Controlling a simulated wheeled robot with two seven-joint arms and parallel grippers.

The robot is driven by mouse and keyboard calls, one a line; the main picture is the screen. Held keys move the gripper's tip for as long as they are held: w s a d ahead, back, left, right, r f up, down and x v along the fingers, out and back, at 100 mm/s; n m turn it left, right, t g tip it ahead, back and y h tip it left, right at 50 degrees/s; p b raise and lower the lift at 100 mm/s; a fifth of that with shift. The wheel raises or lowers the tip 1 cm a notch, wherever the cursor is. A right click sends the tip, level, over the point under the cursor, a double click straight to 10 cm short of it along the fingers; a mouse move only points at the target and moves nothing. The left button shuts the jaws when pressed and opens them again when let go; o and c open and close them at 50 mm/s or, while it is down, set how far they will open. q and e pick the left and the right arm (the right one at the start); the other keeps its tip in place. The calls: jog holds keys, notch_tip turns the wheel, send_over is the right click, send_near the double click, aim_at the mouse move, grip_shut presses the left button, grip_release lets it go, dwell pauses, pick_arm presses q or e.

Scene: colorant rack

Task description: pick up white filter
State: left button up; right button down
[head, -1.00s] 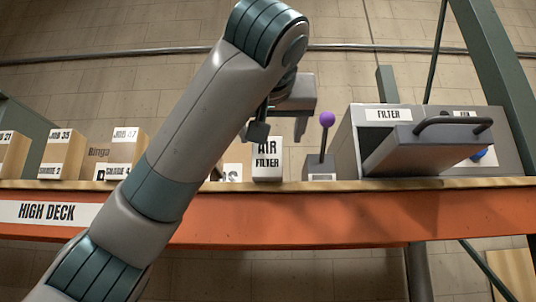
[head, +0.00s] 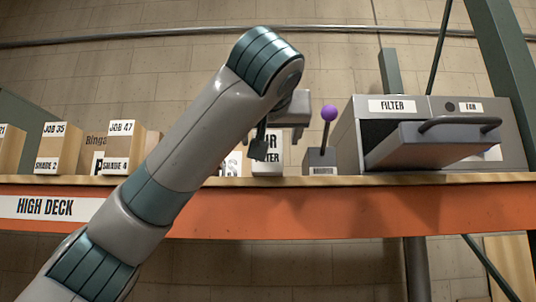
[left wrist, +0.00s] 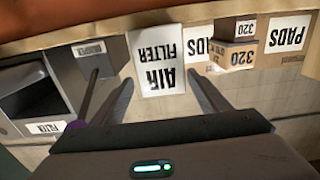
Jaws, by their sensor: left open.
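The white filter (head: 268,166) is a white box with black AIR FILTER lettering, standing upright on the high deck shelf. In the head view my left gripper (head: 278,147) is in front of it, and its fingers and arm cover part of the label. In the left wrist view the filter (left wrist: 160,75) shows with its label upside down. There the open fingers of my left gripper (left wrist: 163,80) lie to either side of it, with gaps visible. I cannot tell how deep the fingers reach along the box. My right gripper is not in view.
A small grey box with a purple-knobbed lever (head: 328,114) stands right of the filter. Further right is a grey cabinet (head: 390,105) marked FILTER, its drawer (head: 440,150) pulled out. Cartons (head: 122,150) stand left. In the left wrist view, PADS and 320 boxes (left wrist: 238,54) are beside the filter.

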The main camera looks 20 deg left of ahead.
pick_arm(q)
jog(key=shift+w+a+r+p, duration=0.45)
jog(key=shift+w+a+p, duration=0.05)
jog(key=shift+w+p, duration=0.3)
jog(key=shift+p+x, duration=0.45)
jog(key=shift+x, duration=0.4)
jog(key=shift+w+a+f, duration=0.1)
jog(key=shift+w+f, duration=0.15)
jog(key=shift+w, duration=0.1)
jog(key=c, duration=1.1)
